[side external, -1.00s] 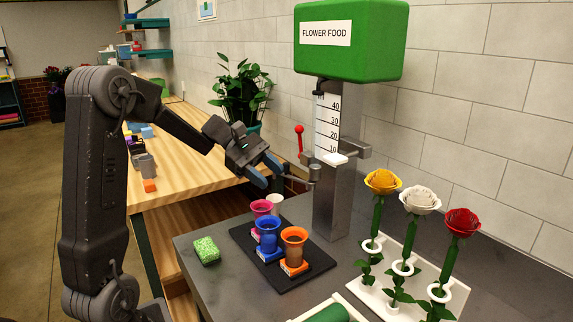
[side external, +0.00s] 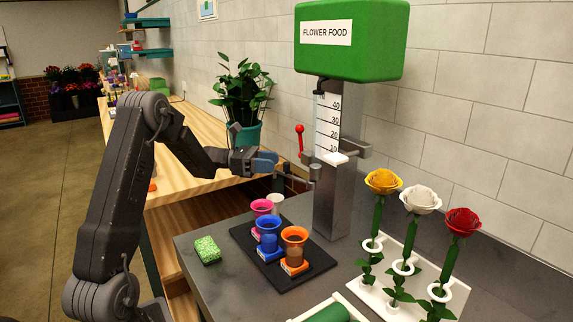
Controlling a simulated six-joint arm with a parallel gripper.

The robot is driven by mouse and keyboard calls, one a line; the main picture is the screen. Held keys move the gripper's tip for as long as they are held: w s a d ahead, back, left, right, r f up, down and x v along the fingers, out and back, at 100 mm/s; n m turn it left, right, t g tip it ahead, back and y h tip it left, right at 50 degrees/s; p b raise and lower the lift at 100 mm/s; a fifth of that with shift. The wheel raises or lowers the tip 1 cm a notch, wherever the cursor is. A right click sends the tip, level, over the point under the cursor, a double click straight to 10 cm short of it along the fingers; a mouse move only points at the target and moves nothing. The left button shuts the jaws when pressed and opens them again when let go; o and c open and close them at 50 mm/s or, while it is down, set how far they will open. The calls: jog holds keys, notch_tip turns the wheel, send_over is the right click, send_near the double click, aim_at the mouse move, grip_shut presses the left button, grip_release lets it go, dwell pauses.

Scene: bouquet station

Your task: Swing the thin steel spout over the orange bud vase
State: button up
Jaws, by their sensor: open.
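The thin steel spout (side external: 298,179) juts left from the dispenser column at mid height. Its outer end is near my gripper's fingers and points to the back left of the orange bud vase (side external: 294,236), not clearly over it. The orange vase stands upright at the front right of a dark tray (side external: 296,283). My gripper (side external: 274,162) is open and empty, level, just left of and slightly above the spout. I cannot tell whether a finger touches the spout.
A blue vase (side external: 269,240), a pink vase (side external: 262,208) and a white cup (side external: 276,201) share the tray. The dispenser column (side external: 332,205) has a red-knobbed lever (side external: 299,129). A green sponge (side external: 207,249) lies left; three roses stand in a white rack (side external: 379,298) at right.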

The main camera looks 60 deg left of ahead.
aim_at(287, 164)
jog(key=shift+x, duration=2.55)
grip_shut()
